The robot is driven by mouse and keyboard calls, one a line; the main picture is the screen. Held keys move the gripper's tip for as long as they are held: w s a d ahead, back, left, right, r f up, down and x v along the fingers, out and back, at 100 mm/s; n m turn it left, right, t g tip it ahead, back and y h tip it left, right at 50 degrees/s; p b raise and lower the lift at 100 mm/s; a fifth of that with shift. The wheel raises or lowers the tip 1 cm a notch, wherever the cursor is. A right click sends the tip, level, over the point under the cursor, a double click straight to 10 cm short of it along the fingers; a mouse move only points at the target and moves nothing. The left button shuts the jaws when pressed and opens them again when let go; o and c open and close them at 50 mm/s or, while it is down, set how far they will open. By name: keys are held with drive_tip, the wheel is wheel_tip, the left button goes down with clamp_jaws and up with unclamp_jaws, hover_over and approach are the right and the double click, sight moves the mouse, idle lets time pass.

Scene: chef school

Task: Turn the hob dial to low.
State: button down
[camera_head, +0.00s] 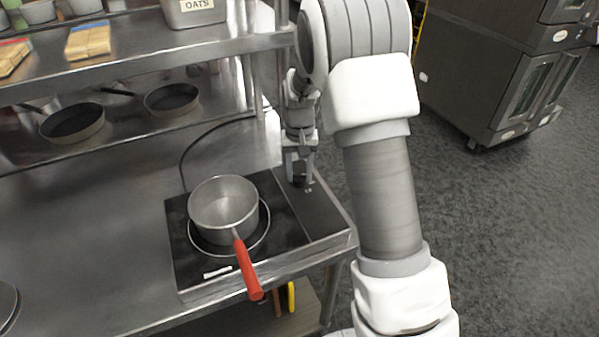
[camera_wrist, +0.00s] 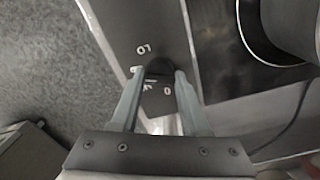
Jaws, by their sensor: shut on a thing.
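The hob (camera_head: 188,262) is a black portable plate on the steel counter, with its control strip (camera_head: 318,208) along the right side. The dark hob dial (camera_wrist: 159,68) sits on that strip, between my fingertips in the wrist view. My gripper (camera_head: 298,178) points down at the strip and is shut on the dial; it also shows in the wrist view (camera_wrist: 158,78). White markings, including "LO" and "0", show around the dial. The fingers hide part of the markings, and the dial's exact setting cannot be told.
A steel saucepan (camera_head: 222,205) with a red handle (camera_head: 247,268) stands on the hob, its handle toward the front edge. A shelf (camera_head: 150,65) behind holds wooden blocks and an oats container. Two dark pans (camera_head: 72,122) stand below it. Open counter lies left.

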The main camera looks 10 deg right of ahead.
sight(299, 174)
drive_tip(key=m, duration=0.4)
drive_tip(key=shift+m, duration=0.3)
drive_tip(key=shift+m+p, duration=0.55)
drive_tip(key=shift+m, duration=1.75)
drive_tip(key=shift+c, duration=2)
unclamp_jaws()
wheel_tip(299, 174, up, 18)
drive_tip(key=shift+f, duration=0.25)
